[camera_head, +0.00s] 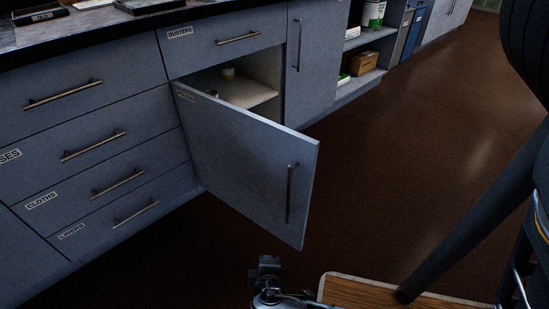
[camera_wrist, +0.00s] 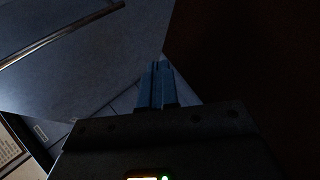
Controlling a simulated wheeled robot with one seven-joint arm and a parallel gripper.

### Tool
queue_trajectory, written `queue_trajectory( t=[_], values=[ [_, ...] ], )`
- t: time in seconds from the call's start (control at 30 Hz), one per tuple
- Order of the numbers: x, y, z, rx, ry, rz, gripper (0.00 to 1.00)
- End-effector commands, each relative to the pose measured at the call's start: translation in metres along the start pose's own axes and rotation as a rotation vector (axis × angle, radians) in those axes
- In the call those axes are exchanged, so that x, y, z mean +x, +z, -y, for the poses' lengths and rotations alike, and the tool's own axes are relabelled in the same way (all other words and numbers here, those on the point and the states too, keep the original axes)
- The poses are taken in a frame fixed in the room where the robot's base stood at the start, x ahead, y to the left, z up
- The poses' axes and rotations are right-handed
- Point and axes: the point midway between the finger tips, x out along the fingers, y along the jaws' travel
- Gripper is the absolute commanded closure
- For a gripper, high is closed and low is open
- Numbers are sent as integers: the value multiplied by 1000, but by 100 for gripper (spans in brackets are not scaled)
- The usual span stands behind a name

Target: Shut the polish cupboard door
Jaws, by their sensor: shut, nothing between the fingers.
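The polish cupboard door (camera_head: 245,160) stands wide open in the head view, swung out from its left edge, beneath the drawer marked dusters. Its upright bar handle (camera_head: 291,193) is near the free right edge. The door label is too faint to read surely. In the wrist view a grey panel, seemingly this door (camera_wrist: 90,50), fills the upper left, with a bar handle (camera_wrist: 62,34) across it. My gripper (camera_wrist: 160,68) is shut and empty, its fingertips close to the panel's edge in that view. Whether they touch it I cannot tell.
Closed drawers (camera_head: 95,150) stand to the left, a tall closed door (camera_head: 310,60) and open shelves (camera_head: 365,62) to the right. A wooden board (camera_head: 350,290) shows at the bottom.

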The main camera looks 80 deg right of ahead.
Motion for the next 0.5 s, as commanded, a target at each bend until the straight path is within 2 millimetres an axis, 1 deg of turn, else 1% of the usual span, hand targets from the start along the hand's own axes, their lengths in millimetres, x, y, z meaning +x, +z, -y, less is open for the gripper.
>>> queue_trajectory(
  t=[0.03, 0.07, 0.1, 0.17, 0.2, 0.27, 0.3, 0.4, 0.5],
  values=[
    [1, -14, -25, -4, 67, 60, 100],
    [3, -18, -37, -7, 110, 102, 100],
    [4, -24, -54, -8, 167, 158, 100],
    [4, -34, -80, -5, 257, 242, 100],
    [1, -42, -99, 2, 318, 296, 100],
    [-6, -52, -125, 17, 405, 373, 100],
    [-11, -58, -141, 30, 461, 421, 100],
    [-25, -71, -174, 67, 579, 520, 100],
    [-37, -80, -194, 98, 659, 586, 100]
  ],
)
